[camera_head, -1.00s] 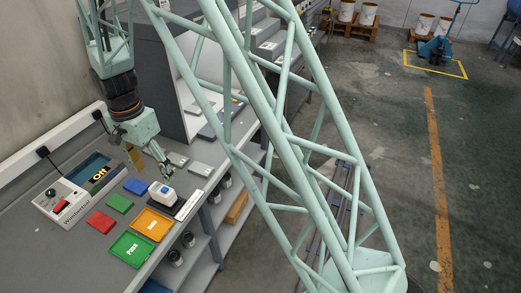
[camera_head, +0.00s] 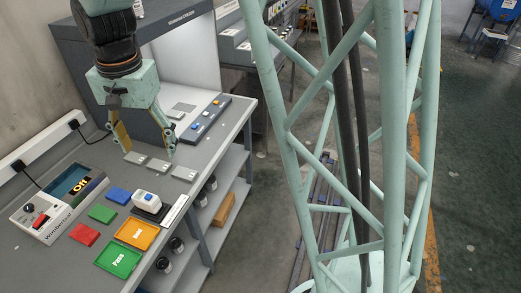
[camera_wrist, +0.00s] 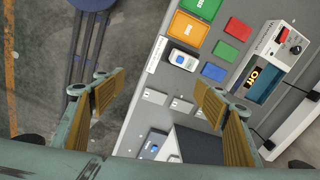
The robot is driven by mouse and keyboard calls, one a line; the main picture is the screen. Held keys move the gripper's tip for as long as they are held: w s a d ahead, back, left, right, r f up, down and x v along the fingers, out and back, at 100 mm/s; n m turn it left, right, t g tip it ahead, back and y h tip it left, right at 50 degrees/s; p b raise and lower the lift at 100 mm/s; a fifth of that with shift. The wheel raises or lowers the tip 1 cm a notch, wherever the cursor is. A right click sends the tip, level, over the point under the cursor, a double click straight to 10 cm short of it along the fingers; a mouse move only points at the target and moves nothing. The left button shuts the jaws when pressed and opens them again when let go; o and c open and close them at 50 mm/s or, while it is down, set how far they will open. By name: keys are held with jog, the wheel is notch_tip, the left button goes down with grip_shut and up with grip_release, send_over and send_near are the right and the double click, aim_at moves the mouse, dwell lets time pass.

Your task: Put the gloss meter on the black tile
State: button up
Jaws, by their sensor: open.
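The gloss meter (camera_head: 148,198) is a small white device with a blue top. It sits upright on the black tile (camera_head: 163,214) near the bench's front edge; much of the tile is hidden beneath it. The gloss meter also shows in the wrist view (camera_wrist: 184,60). My gripper (camera_head: 146,142) is open and empty, its fingers wide apart. It is behind and apart from the gloss meter, above the light grey tiles. In the wrist view, my gripper (camera_wrist: 156,97) has nothing between its fingers.
Light grey tiles (camera_head: 158,165) lie behind the gloss meter. Blue, green (camera_head: 102,213) and red pads, an orange tray (camera_head: 137,233) and a green Pass tray (camera_head: 118,261) lie around it. A control box (camera_head: 45,222) reads Off. A grey cabinet (camera_head: 80,55) stands behind.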

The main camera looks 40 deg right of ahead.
jog(key=s+d+r+n+t, duration=0.1)
jog(key=s+d+r+n, duration=0.1)
jog(key=s+d+r, duration=0.5)
jog(key=s+d+r+n, duration=0.2)
jog(key=s+r, duration=0.1)
jog(key=s, duration=0.6)
jog(key=s+d+r+n+t, duration=0.1)
jog(key=s+r+n, duration=0.1)
jog(key=s, duration=0.7)
jog(key=s+d+r+n, duration=0.2)
jog(key=s+r, duration=0.2)
jog(key=s, duration=0.5)
jog(key=shift+s+d+r+t, duration=0.2)
jog(key=shift+d+r+t, duration=0.1)
jog(key=shift+r+t, duration=0.1)
jog(key=shift+f, duration=0.1)
jog(key=shift+w, duration=0.1)
